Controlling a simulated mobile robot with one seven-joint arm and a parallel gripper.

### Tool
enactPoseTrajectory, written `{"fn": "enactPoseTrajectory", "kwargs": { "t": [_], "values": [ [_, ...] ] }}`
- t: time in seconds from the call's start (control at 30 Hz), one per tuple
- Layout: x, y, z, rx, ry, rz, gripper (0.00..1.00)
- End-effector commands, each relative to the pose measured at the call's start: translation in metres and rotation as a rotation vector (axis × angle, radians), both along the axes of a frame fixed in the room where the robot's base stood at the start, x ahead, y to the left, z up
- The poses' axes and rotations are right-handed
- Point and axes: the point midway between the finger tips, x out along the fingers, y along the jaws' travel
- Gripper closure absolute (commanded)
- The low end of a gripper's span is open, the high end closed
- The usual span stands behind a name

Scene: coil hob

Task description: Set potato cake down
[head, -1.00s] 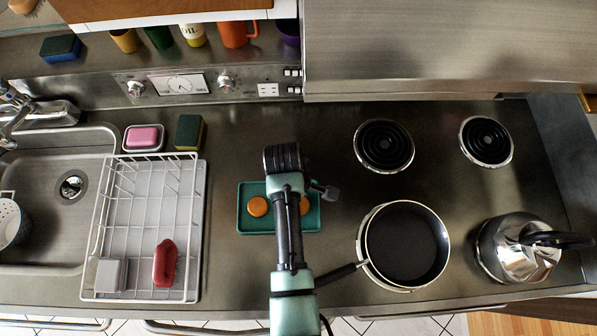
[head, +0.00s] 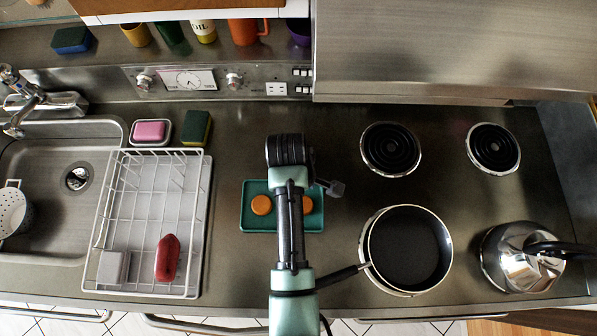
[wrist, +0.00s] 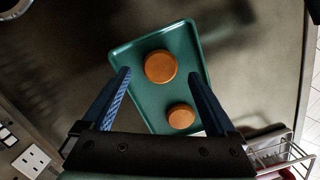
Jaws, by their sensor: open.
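Two round, flat, orange-brown potato cakes lie on a teal tray (head: 257,185), one left of my arm (head: 261,205) and one right of it (head: 307,205). In the wrist view, the larger-looking cake (wrist: 160,66) and the smaller-looking cake (wrist: 181,116) lie apart on the tray (wrist: 140,107). My gripper (wrist: 159,75) is open above the tray. Its blue fingers stand on either side of the cakes, with nothing held between them. In the head view, my arm covers the tray's middle and hides the fingers.
A black frying pan (head: 405,250) sits on the near hob coil, its handle pointing toward my arm. A kettle (head: 520,262) stands to its right. Two bare coils (head: 390,149) are behind. A dish rack (head: 140,215) and the sink are left. Counter behind the tray is clear.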

Motion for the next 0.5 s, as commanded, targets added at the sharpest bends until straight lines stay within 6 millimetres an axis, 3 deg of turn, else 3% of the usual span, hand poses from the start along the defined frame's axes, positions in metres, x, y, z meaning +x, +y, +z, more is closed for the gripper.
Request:
{"fn": "enactPoseTrajectory", "kwargs": {
  "t": [0.3, 0.5],
  "values": [
    [0.005, 0.008, 0.068, 0.0, -0.004, 0.001, 0.07],
    [0.005, 0.01, 0.089, 0.0, -0.002, 0.001, 0.07]
  ]
}}
